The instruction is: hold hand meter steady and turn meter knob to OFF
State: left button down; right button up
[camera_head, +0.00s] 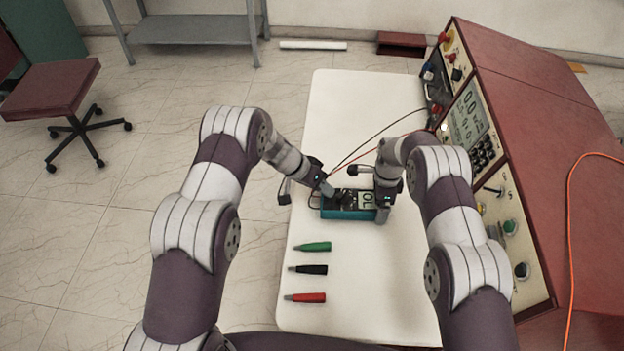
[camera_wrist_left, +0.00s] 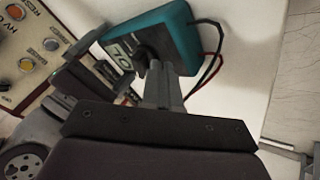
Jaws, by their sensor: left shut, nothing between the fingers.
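The hand meter (camera_head: 345,214), a teal-edged box with a dark face and a display reading "OL", lies on the white table (camera_head: 350,110). My left gripper (camera_head: 328,190) is shut with nothing in it, its fingertips at the knob area on the meter's left part. In the left wrist view the shut fingers (camera_wrist_left: 158,75) reach the dark knob (camera_wrist_left: 146,56) beside the display; whether they touch it is unclear. My right gripper (camera_head: 382,212) is at the meter's right end, beside the display; its fingers are partly hidden, and its grip cannot be made out.
Green (camera_head: 313,246), black (camera_head: 309,269) and red (camera_head: 306,297) probes or clips lie on the table in front of the meter. A red-cased test console (camera_head: 540,110) stands along the right. Black and red leads run from the meter toward it.

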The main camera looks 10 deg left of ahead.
aim_at(339, 199)
pick_arm(q)
jog(key=shift+s+d, duration=0.25)
jog(key=shift+d, duration=0.3)
jog(key=shift+d, duration=0.1)
jog(key=shift+s+d+n, duration=0.15)
jog(key=shift+n, duration=0.15)
jog(key=n+t, duration=0.1)
jog(key=s+d+n+t+y, duration=0.1)
jog(key=n, duration=0.1)
pick_arm(e)
jog(key=shift+a, duration=0.1)
pick_arm(q)
jog(key=shift+s+d, duration=0.15)
jog(key=shift+s, duration=0.15)
jog(key=shift+s+d, duration=0.1)
pick_arm(e)
jog(key=shift+a+r, duration=0.1)
jog(key=shift+a, duration=0.05)
dwell(0.4)
